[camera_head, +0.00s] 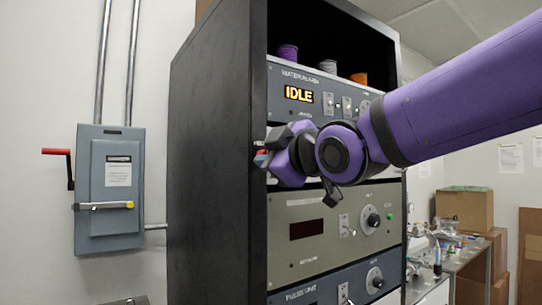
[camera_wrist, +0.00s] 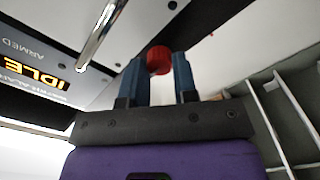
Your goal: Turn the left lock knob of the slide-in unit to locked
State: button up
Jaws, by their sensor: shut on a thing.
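My gripper (camera_head: 266,157) is at the left edge of the rack, just below the panel with the lit "IDLE" display. In the wrist view my gripper (camera_wrist: 158,68) has its two blue-grey fingers on either side of a red knob (camera_wrist: 159,58), shut on it. This is the left lock knob; which way it is turned cannot be told. The slide-in unit (camera_wrist: 135,22) shows in the wrist view as a light front panel with a chrome bar handle (camera_wrist: 98,34). In the head view my arm hides most of that unit.
The "IDLE" panel (camera_head: 345,84) with switches sits above. A grey-green panel (camera_head: 300,262) with a knob and a darker panel sit below. Several spools stand on top, inside the rack (camera_head: 215,180). A wall box (camera_head: 110,190) with a red-handled lever is at left. A cluttered bench is at right.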

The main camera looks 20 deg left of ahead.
jog(key=shift+w+m, duration=0.1)
jog(key=shift+m, duration=8.5)
jog(key=shift+d, duration=0.1)
jog(key=o, duration=0.9)
jog(key=shift+o, duration=0.2)
jog(key=v, duration=1.1)
jog(key=shift+w, duration=0.15)
